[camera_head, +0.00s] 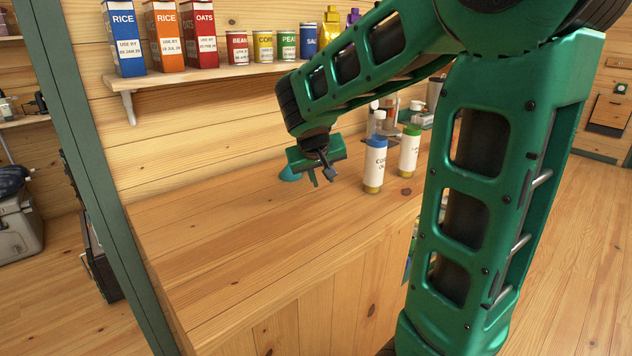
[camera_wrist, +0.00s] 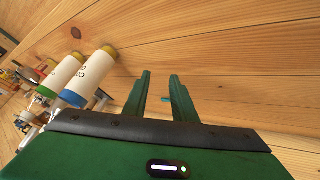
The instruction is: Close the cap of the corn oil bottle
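A white-labelled bottle with a blue collar (camera_head: 374,166) stands upright on the wooden counter, right of my gripper. Its label seems to begin "CO", probably the corn oil. It also shows in the wrist view (camera_wrist: 90,76). Whether its cap is open or shut is too small to tell. A similar bottle with a green collar (camera_head: 410,152) stands just behind it to the right. My gripper (camera_head: 322,180) is above the counter, left of the bottles and apart from them. In the wrist view its two fingers (camera_wrist: 159,88) are parted with no object gripped.
A teal object (camera_head: 289,174) lies on the counter behind my gripper. Clear containers with white caps (camera_head: 378,122) stand behind the bottles. A wall shelf (camera_head: 220,75) above holds boxes and cans. The counter's near left part (camera_head: 230,245) is clear.

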